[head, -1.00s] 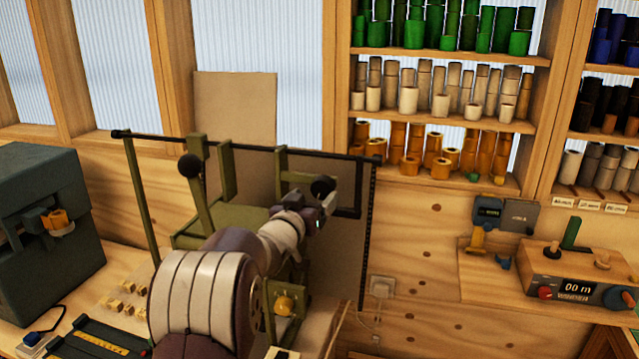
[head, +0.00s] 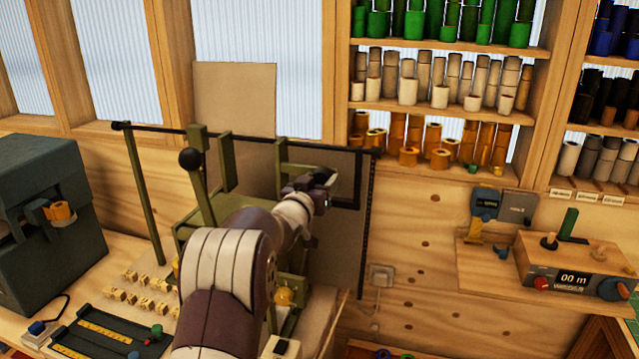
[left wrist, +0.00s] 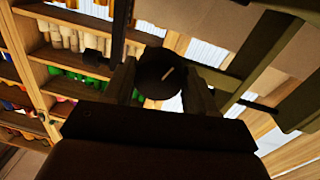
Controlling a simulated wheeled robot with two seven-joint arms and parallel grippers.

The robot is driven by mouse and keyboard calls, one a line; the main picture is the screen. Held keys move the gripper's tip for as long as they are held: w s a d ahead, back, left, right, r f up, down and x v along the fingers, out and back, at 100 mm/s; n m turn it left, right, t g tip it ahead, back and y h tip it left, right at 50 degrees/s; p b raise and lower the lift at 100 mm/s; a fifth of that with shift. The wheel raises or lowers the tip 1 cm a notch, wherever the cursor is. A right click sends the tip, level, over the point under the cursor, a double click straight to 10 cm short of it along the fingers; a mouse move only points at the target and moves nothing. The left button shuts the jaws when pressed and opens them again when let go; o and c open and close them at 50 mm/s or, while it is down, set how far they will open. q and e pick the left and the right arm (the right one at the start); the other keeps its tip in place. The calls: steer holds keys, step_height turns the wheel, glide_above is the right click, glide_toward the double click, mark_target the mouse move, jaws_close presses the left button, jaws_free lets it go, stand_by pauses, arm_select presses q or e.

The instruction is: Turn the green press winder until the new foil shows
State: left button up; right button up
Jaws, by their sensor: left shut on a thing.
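The green press (head: 190,228) stands on the bench left of centre in the head view. Its lever with a black ball knob (head: 190,159) rises at the left. My left arm reaches across the press, and my left gripper (head: 324,180) is at its upper right side. In the left wrist view a round dark winder knob (left wrist: 158,72) with a pale line sits between the fingers of my left gripper (left wrist: 160,85), which is shut on it. My arm hides much of the press, and I cannot make out the foil. My right gripper is not in view.
A dark grey machine (head: 45,215) stands at the left. Small brass type blocks (head: 140,290) and a dark tray (head: 105,335) lie in front. Shelves of foil rolls (head: 440,92) are behind. A winder console (head: 572,270) reading "00 m" stands on a ledge at the right.

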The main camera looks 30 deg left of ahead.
arm_select(q)
steer(key=m+b, duration=0.7)
steer(key=m, duration=0.1)
steer(key=shift+f+m+g, duration=0.1)
steer(key=shift+m+g, duration=0.2)
steer(key=shift+m, duration=0.1)
steer(key=m+b, duration=0.2)
steer(key=m, duration=0.1)
steer(key=m+b, duration=0.2)
steer(key=shift+m+g+y, duration=0.3)
steer(key=shift+m+y, duration=0.1)
steer(key=m+b, duration=0.2)
steer(key=m, duration=0.1)
steer(key=shift+d+m+y, duration=0.1)
steer(key=shift+m+y, duration=0.2)
steer(key=shift+m, duration=0.1)
steer(key=o, duration=1.1)
steer(key=shift+c, duration=0.2)
steer(key=shift+r, duration=0.2)
